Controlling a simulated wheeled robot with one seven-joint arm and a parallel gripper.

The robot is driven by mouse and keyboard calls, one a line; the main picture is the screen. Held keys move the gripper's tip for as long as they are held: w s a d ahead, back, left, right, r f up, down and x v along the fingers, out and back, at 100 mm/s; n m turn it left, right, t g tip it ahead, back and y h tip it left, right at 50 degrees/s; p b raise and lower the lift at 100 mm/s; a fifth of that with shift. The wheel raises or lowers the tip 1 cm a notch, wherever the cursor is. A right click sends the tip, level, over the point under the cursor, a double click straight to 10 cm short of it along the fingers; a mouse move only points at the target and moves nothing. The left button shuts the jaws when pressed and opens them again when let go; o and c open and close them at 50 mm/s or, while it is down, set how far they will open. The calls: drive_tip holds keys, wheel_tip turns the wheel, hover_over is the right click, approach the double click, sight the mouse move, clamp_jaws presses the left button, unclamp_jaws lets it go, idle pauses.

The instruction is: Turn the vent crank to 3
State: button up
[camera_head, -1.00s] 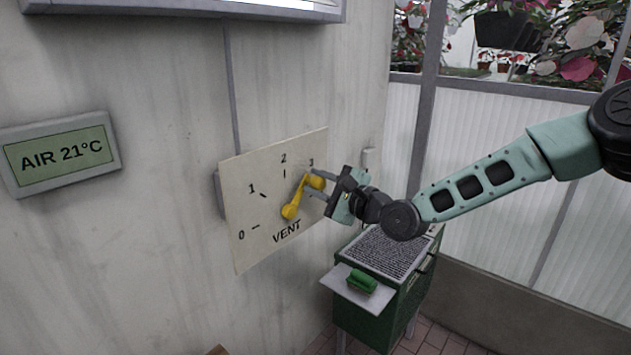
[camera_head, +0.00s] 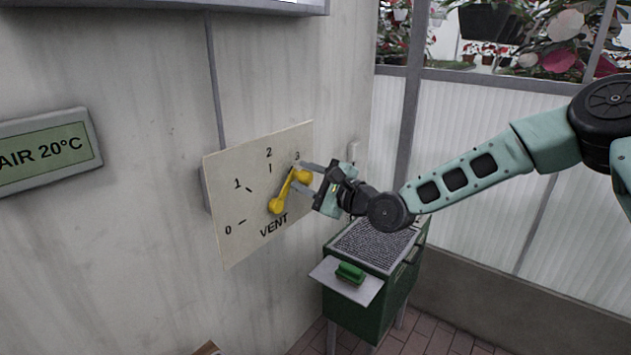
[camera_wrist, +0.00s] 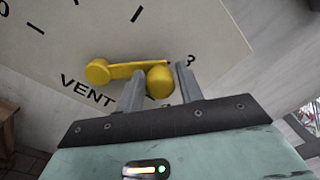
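The yellow vent crank (camera_head: 282,197) is mounted on a pale panel (camera_head: 230,178) marked 0, 1, 2 and 3, with VENT below. Its arm runs from the hub up and right toward the 3. The 3 mark's tick is not clearly visible. The crank also shows in the wrist view (camera_wrist: 97,72), with its round knob (camera_wrist: 160,82) between my fingers. My gripper (camera_head: 305,176) is at the knob, one finger on each side. In the wrist view, my gripper (camera_wrist: 162,82) seems open, with narrow gaps beside the knob.
A display (camera_head: 45,150) at left reads AIR 20°C. A green cabinet (camera_head: 365,300) with a ridged top, a pale shelf and a green brush (camera_head: 350,272) stands below my gripper. A ribbed translucent wall (camera_head: 480,180) and plants are at right.

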drive_tip(key=b+v, duration=0.3)
drive_tip(key=v, duration=1.4)
drive_tip(key=shift+d, duration=0.25)
drive_tip(key=shift+a, duration=0.1)
drive_tip(key=s+a+f+n+g+h, duration=0.2)
drive_tip(key=s+f+n+g+h, duration=0.15)
drive_tip(key=s+f+n, duration=0.25)
drive_tip(key=s+a+f+n+g+h, duration=0.3)
drive_tip(key=s+f+n+g, duration=0.1)
drive_tip(key=s+f+n, duration=0.15)
drive_tip(key=s+d+r+n+g+h, duration=0.2)
drive_tip(key=s+n, duration=0.3)
drive_tip(key=s, duration=0.4)
drive_tip(key=s+d+r+n+g+h, duration=0.2)
drive_tip(key=s+d+n+h, duration=0.3)
drive_tip(key=s, duration=0.4)
drive_tip(key=shift+s+r+n, duration=0.35)
drive_tip(key=shift+r+n, duration=0.3)
drive_tip(key=shift+r, duration=0.1)
